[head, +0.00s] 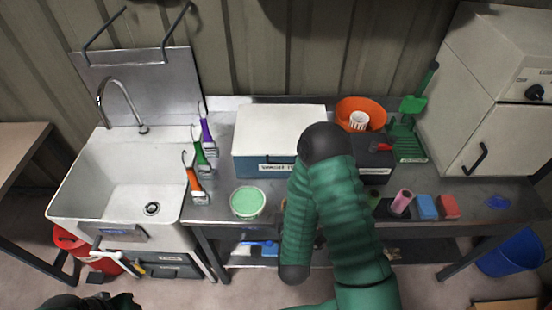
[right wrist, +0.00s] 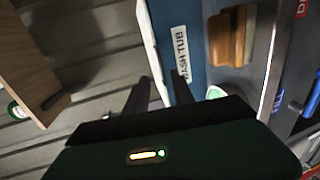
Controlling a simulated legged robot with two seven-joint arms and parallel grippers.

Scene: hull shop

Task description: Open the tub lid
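A blue tub (head: 262,167) with a flat white lid (head: 282,117) stands on the workbench; the lid lies on top, closed. Its front label is partly covered by my right arm. In the right wrist view the tub (right wrist: 178,72) is turned sideways, with a label reading WASH TUB and the lid's white edge (right wrist: 151,45) beside it. The head view hides that gripper behind my arm. My left gripper (head: 98,302) is partly in view at the bottom left, away from the tub.
A sink (head: 125,180) is at left, with brushes (head: 203,155) hanging beside it. A green-topped round container (head: 248,202) stands in front of the tub. An orange bowl (head: 361,108), dark toolbox (head: 372,160) and white cabinet (head: 490,95) are to the right.

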